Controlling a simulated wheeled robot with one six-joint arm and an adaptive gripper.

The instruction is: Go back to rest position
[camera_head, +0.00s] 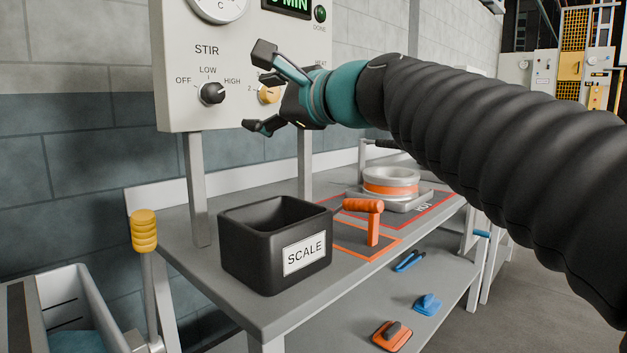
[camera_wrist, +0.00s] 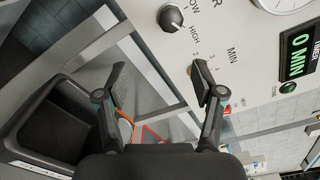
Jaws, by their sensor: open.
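My gripper (camera_head: 260,90) is open and empty, in front of the control panel (camera_head: 180,90) in the head view. Its fingers point left, one above the other, around the height of the yellow knob (camera_head: 269,94). The black STIR knob (camera_head: 212,93) is just left of the fingers. In the wrist view the two fingertips (camera_wrist: 160,74) are spread apart, with the panel (camera_wrist: 240,60) on the right. The right finger partly hides the yellow knob there. I cannot tell whether any finger touches the panel.
A black SCALE bin (camera_head: 240,255) stands on the grey workbench (camera_head: 185,268). An orange-handled tool (camera_head: 362,207) and a round pan with an orange band (camera_head: 390,188) are behind it. A yellow-handled lever (camera_head: 144,230) rises at the left. Several small tools lie on the lower shelf (camera_head: 385,310).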

